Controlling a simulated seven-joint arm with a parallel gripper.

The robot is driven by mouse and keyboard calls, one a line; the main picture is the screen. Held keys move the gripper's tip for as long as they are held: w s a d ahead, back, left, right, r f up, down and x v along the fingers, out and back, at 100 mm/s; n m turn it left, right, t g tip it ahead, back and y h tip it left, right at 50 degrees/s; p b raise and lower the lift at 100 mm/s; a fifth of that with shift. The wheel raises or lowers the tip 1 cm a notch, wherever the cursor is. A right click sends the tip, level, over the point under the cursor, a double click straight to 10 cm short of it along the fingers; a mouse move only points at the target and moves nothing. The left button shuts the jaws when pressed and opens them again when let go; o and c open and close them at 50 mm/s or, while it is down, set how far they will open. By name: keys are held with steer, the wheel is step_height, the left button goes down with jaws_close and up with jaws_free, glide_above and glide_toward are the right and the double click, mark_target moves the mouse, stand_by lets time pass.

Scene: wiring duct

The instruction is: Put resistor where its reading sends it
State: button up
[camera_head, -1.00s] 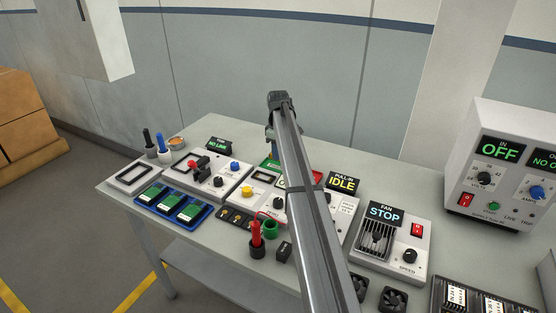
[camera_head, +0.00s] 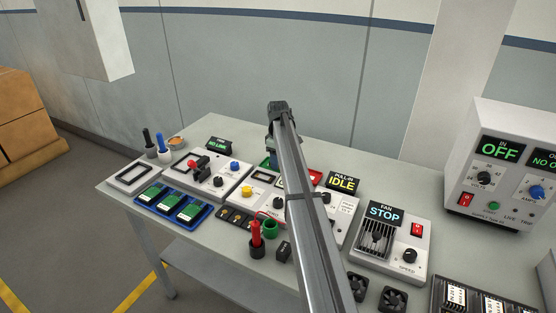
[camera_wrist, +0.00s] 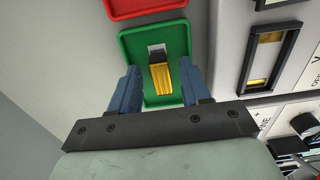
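A gold ribbed part with a pale end, which looks like the resistor (camera_wrist: 161,78), lies in the green tray (camera_wrist: 127,42) in the wrist view. My gripper (camera_wrist: 161,82) is above the tray, with one blue finger on each side of the gold part. The fingers are apart, with green showing between them and the part, so it looks open and not touching. A red tray (camera_wrist: 145,7) is beside the green one.
Several instrument panels crowd the bench, including the fan unit (camera_head: 378,240) and the IDLE display (camera_head: 342,183). A panel with a framed window (camera_wrist: 270,55) stands close right of the green tray. A power supply reading OFF (camera_head: 503,150) is at the right. The bench behind the trays is clear.

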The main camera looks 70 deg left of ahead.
step_height(320, 180, up, 12)
steer(key=shift+r, duration=0.15)
stand_by(0.7)
steer(key=shift+w, duration=0.1)
